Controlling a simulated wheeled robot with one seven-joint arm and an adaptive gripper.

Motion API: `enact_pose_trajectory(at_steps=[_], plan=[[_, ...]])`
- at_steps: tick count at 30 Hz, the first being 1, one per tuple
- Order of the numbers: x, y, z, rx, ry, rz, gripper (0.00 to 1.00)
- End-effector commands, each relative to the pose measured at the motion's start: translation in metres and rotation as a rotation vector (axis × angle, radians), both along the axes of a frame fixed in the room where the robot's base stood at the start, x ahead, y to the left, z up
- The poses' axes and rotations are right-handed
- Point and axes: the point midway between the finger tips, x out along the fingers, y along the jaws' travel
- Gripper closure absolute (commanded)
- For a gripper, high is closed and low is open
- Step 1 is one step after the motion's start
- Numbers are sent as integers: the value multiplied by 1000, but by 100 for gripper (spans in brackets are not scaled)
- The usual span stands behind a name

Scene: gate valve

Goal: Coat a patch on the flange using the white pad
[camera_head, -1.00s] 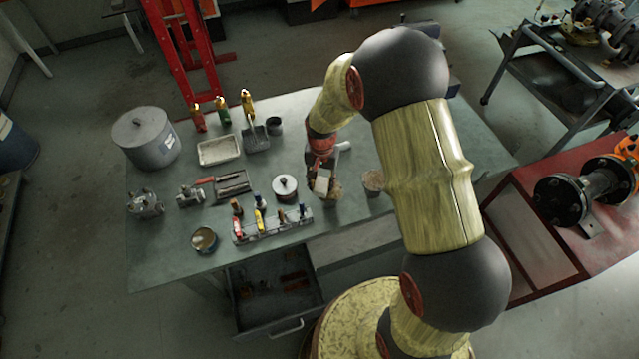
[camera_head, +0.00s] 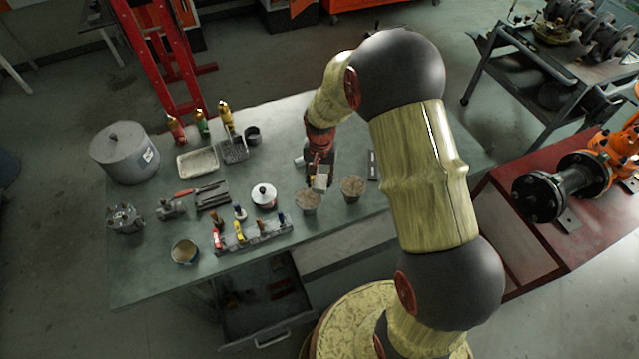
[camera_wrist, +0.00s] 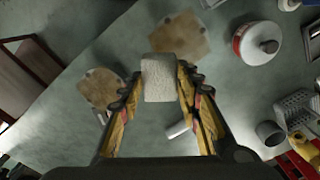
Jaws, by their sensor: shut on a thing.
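My gripper (camera_wrist: 160,95) is shut on the white pad (camera_wrist: 159,70), a small pale block held between the yellow and black fingers in the wrist view. In the head view the gripper (camera_head: 319,176) and pad (camera_head: 321,182) are above the green workbench, close to two brown-topped cups. The black flange (camera_head: 538,198) is at the right in the head view, on the end of a pipe joined to an orange valve (camera_head: 622,148). It lies on the red table, well apart from my gripper. The wrist view does not show the flange.
On the green bench (camera_head: 160,265) stand two brown-topped cups (camera_head: 352,187) (camera_head: 308,201), a white lidded tin (camera_head: 263,196), a tool rack (camera_head: 250,238), a tray (camera_head: 197,162) and a large grey pot (camera_head: 124,152). An open drawer (camera_head: 262,300) juts out in front. The red table (camera_head: 520,235) has bare room beside the flange.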

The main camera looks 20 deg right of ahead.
Motion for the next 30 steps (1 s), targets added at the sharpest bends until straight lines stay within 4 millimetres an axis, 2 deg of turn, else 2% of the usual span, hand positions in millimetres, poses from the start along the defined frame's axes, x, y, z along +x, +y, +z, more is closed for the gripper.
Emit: enact_pose_trajectory(at_steps=[18, 30], plan=[[5, -6, 53, 1, 7, 3, 86], [6, -7, 54, 1, 7, 4, 86]])
